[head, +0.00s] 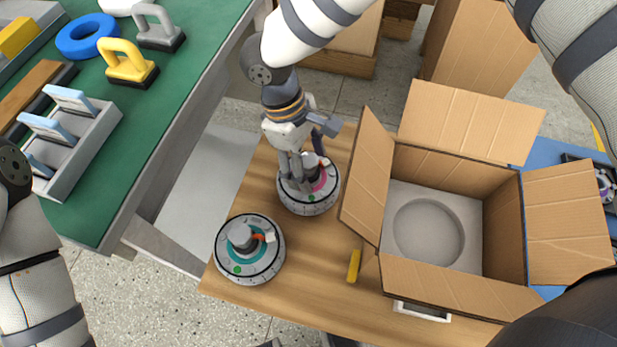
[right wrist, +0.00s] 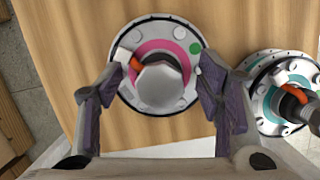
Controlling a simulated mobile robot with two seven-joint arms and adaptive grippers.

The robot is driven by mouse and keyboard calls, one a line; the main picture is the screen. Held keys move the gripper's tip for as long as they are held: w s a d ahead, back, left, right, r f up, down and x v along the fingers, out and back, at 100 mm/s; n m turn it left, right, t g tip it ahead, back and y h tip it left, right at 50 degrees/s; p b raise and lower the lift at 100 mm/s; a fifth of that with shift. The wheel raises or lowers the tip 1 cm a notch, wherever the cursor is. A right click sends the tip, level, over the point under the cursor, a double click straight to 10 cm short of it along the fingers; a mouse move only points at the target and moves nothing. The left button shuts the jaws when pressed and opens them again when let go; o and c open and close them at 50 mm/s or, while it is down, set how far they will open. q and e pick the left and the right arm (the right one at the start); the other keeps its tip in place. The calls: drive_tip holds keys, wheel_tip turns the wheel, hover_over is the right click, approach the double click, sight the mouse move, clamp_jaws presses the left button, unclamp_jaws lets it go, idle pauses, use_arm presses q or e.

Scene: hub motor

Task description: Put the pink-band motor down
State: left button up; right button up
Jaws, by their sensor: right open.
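The pink-band motor (head: 308,197) stands upright on the wooden table, left of the open cardboard box (head: 372,180). My right gripper (head: 302,178) is over it with the fingers pointing down, partly hiding it. In the right wrist view the pink-band motor (right wrist: 160,36) lies between the spread fingers of the right gripper (right wrist: 165,92). The fingers stand on either side of its central hub with gaps, so the gripper is open and holds nothing. My left gripper is not in view; only parts of my left arm show at the left edge.
A teal-band motor (head: 249,250) stands nearby at the wooden table's (head: 315,270) front left; it also shows in the right wrist view (right wrist: 283,92). A small yellow object (head: 354,265) lies beside the box. The box holds a grey insert (head: 398,195) with a round, empty recess. A green bench (head: 150,100) is at left.

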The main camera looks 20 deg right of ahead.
clamp_jaws()
